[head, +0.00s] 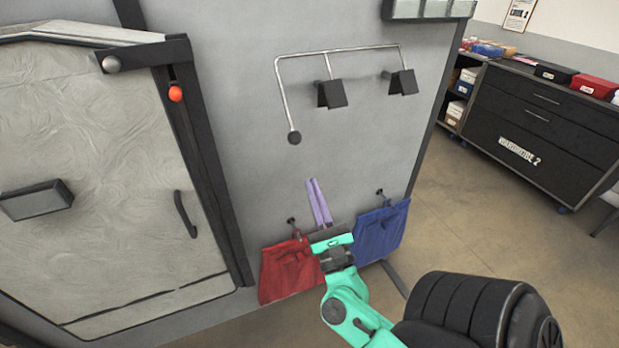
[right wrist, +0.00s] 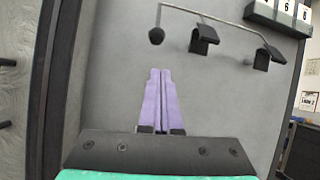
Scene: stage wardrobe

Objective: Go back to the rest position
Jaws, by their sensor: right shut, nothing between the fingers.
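My right gripper (head: 327,231) is low in front of the grey panel, between the red and blue cloths in the head view. It is shut and nothing shows held in it. My left gripper is not in view.
A red cloth (head: 288,270) and a blue cloth (head: 382,232) hang close on either side. A metal rail (head: 340,50) with dark brackets is above. A door (head: 90,160) with a dark handle (head: 185,214) is left. Open floor (head: 490,225) and a dark cabinet (head: 540,125) are right.

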